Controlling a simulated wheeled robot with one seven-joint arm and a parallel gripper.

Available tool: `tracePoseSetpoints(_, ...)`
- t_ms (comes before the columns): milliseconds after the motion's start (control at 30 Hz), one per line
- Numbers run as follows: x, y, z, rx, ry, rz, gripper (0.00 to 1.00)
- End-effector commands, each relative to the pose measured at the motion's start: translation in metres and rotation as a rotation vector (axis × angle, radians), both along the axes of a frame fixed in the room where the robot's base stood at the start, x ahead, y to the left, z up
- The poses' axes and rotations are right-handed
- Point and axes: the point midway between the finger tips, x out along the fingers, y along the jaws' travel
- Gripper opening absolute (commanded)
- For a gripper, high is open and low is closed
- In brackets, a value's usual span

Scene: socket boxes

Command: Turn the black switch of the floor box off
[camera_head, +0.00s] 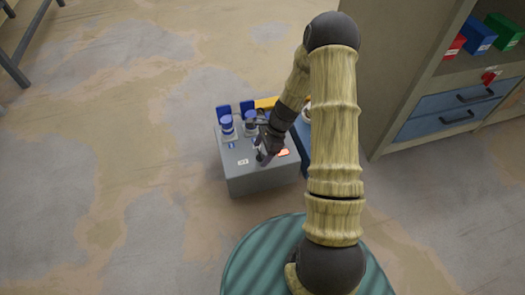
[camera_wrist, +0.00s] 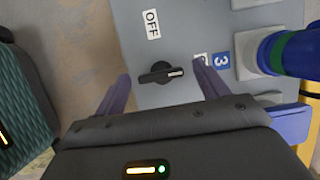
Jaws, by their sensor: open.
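The grey floor box (camera_head: 262,183) stands on the floor in the head view; its top also shows in the wrist view (camera_wrist: 185,28). The black switch (camera_wrist: 160,73) is a small rotary knob on that top. Its white mark points right in the wrist view, away from the white OFF label (camera_wrist: 151,24). A second white label beside the right finger is partly hidden. My gripper (camera_head: 262,157) is over the box top; in the wrist view its open fingers (camera_wrist: 163,72) lie on either side of the knob. Whether they touch it I cannot tell. My gripper hides the knob in the head view.
Blue plugs (camera_head: 227,125) stand in the box's back part; one with a green ring (camera_wrist: 292,53) is close to my right finger. A red-lit part (camera_head: 283,152) is on the box's right. A cabinet with blue drawers (camera_head: 440,112) stands right.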

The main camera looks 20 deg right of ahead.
Motion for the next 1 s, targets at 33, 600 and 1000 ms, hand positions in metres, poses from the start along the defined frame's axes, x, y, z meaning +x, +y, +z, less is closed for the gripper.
tracePoseSetpoints(33, 0.0000, 0.0000, 0.0002, 0.000, 0.000, 0.000, 0.73)
tracePoseSetpoints(600, 0.0004, -0.0005, 0.0022, -0.001, 0.000, 0.024, 0.28)
tracePoseSetpoints(1000, 0.0013, -0.0004, 0.0062, -0.002, 0.001, 0.214, 0.28)
